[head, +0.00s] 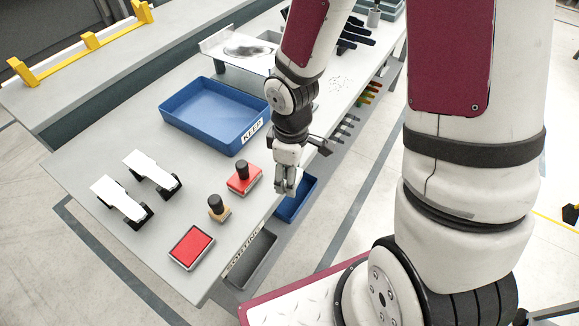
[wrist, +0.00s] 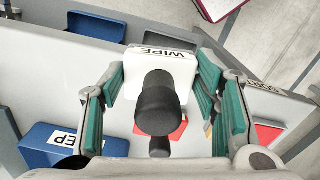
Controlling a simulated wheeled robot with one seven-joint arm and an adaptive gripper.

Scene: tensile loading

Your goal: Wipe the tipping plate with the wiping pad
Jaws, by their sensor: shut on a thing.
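The wiping pad (wrist: 160,66) is a white block marked WIPE with a black knob handle (wrist: 158,104). In the wrist view it sits between the green-lined fingers of my gripper (wrist: 163,80), which is shut on it. In the head view my gripper (head: 286,184) hangs by the table's front edge, right of a red block with a black knob (head: 243,177). The pad cannot be made out clearly there. What looks like the tipping plate (head: 213,46), a pale plate with a dark smudge, lies at the back of the table, partly behind my arm.
A blue KEEP tray (head: 172,108) stands mid-table. A wooden stamp (head: 218,210), a red ink pad (head: 191,247) and two white-topped devices (head: 122,198) are at the near end. A blue bin (head: 298,200) and a dark bin (head: 252,260) sit below the front edge.

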